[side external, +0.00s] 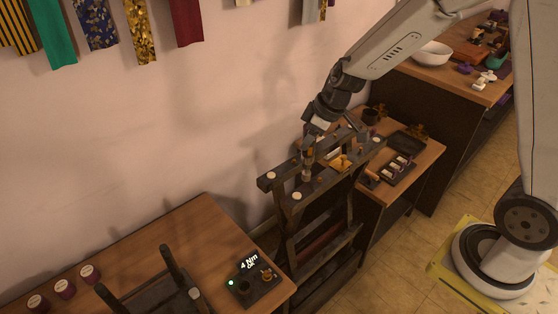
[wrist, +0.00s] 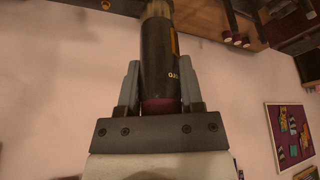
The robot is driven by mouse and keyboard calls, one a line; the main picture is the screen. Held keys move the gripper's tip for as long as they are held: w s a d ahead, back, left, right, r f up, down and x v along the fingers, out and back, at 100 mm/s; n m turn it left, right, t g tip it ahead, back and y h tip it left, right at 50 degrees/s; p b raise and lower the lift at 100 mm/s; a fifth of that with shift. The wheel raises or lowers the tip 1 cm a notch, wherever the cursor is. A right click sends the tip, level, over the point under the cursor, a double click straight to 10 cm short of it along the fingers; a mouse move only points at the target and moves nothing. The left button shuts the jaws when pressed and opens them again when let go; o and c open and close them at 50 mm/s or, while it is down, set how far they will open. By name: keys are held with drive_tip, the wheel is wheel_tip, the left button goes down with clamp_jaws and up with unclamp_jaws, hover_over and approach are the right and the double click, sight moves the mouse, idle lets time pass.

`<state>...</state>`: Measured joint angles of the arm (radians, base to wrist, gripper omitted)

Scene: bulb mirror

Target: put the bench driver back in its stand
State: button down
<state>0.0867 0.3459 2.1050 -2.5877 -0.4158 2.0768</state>
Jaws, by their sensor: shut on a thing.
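My gripper (side external: 311,139) is shut on the bench driver (side external: 307,166) above the narrow dark wooden rack. In the wrist view my gripper's fingers (wrist: 159,78) clasp the driver's (wrist: 157,48) black body, which has an orange stripe and a purple band near the palm. Its far end runs out of that view at the top. A dark base (side external: 252,287) with a green light and a glowing "4 Nm OK" label sits on the left table, apart from my gripper. I cannot tell for certain which thing is the driver's stand.
The dark wooden rack (side external: 299,196) carries small parts and white round pieces under my gripper. A side table (side external: 421,163) with a tray stands behind the rack.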

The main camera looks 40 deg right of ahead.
sight(306, 125)
wheel_tip(306, 125, up, 3)
drive_tip(key=shift+r, duration=0.2)
drive_tip(key=shift+w+a+r, duration=0.1)
drive_tip(key=shift+a+r, duration=0.1)
drive_tip(key=shift+r, duration=0.65)
drive_tip(key=a+n+g+y, duration=0.2)
drive_tip(key=a+n+g, duration=0.2)
drive_tip(key=a+n, duration=1.35)
drive_tip(key=a+f+m, duration=0.2)
drive_tip(key=a+f, duration=0.1)
drive_tip(key=f, duration=1.1)
drive_tip(key=a+f+m, duration=0.2)
drive_tip(key=f+m, duration=0.1)
drive_tip(key=f, duration=1.1)
drive_tip(key=shift+s+a+f, duration=0.15)
drive_tip(key=shift+s+a, duration=0.15)
drive_tip(key=shift+a, duration=0.1)
drive_tip(key=shift+f+m, duration=0.2)
drive_tip(key=shift+m, duration=0.05)
